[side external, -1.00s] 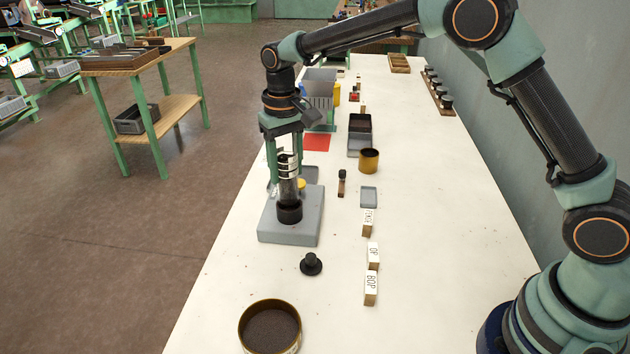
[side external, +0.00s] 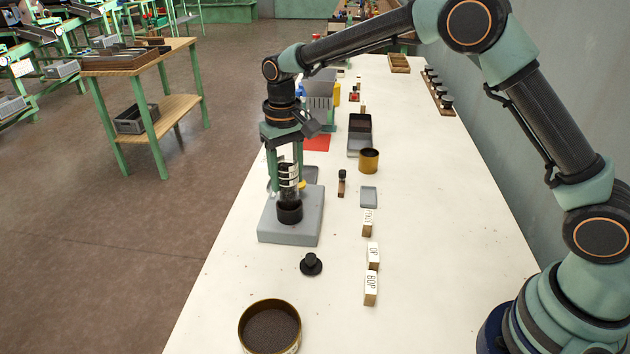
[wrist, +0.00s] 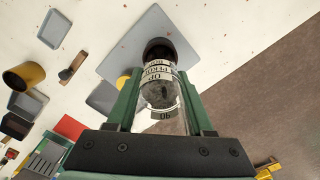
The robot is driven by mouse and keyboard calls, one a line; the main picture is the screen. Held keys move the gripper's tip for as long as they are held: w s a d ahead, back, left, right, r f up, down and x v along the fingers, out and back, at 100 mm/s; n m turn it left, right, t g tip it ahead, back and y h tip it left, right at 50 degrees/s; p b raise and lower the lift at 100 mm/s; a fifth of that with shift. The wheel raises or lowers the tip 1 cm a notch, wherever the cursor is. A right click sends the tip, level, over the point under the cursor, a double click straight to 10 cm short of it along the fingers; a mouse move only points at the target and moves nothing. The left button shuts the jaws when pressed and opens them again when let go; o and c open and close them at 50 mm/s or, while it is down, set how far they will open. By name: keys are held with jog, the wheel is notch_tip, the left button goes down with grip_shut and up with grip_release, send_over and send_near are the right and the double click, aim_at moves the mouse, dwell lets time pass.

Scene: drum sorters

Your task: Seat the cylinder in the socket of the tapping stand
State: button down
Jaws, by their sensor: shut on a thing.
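The clear cylinder (side external: 289,172) with pale printed bands is upright in my gripper (side external: 286,184), whose green fingers are shut on it from both sides. The grey tapping stand (side external: 308,225) lies flat on the bench, with a black round socket (side external: 289,213) on it. The cylinder's lower end meets the socket's mouth and appears to be inside it; the depth cannot be told. In the wrist view the cylinder (wrist: 160,92) runs between the fingers toward the dark socket (wrist: 160,44), lined up with it.
A black knobbed piece (side external: 311,264) and a round brass-rimmed pan (side external: 269,328) stand in front of the stand. Labelled wooden blocks (side external: 370,288), a small grey tray (side external: 369,196) and a brass cup (side external: 369,161) lie to the right. The bench's right side is mostly clear.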

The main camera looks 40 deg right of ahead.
jog(key=shift+f, duration=0.55)
jog(key=shift+c, duration=1)
grip_release()
notch_tip(320, 180, up, 12)
